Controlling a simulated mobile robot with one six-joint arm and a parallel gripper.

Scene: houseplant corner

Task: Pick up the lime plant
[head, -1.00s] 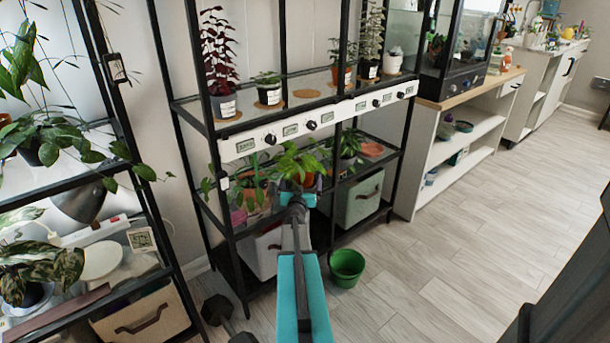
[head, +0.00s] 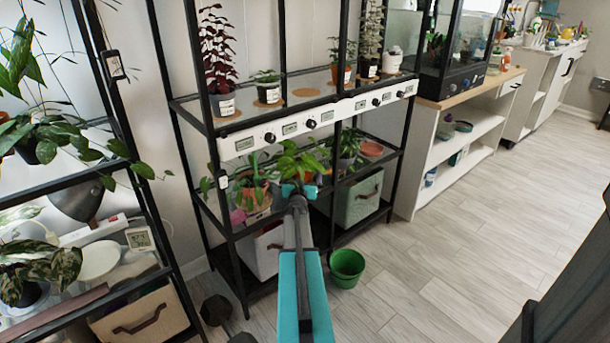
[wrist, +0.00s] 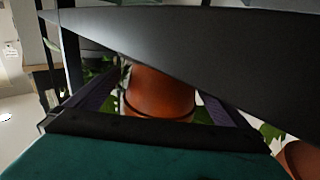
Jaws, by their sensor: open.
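A leafy bright-green plant (head: 298,158), which looks like the lime plant, stands on the middle shelf in the head view. Its terracotta pot (wrist: 160,92) shows upright in the wrist view. My gripper (head: 300,190) is open in front of the plant at shelf height. In the wrist view its two dark fingers (wrist: 160,105) reach out on either side of the pot. I cannot tell whether they touch it. A dark slanted bar across the wrist view hides the top of the pot and most leaves.
Another terracotta-potted plant (head: 253,190) stands close on the left, and a further plant (head: 349,150) on the right. The black shelf rack (head: 225,170) has a white control strip (head: 310,124) above. A green pot (head: 346,267) sits on the floor; the floor (head: 470,230) at right is clear.

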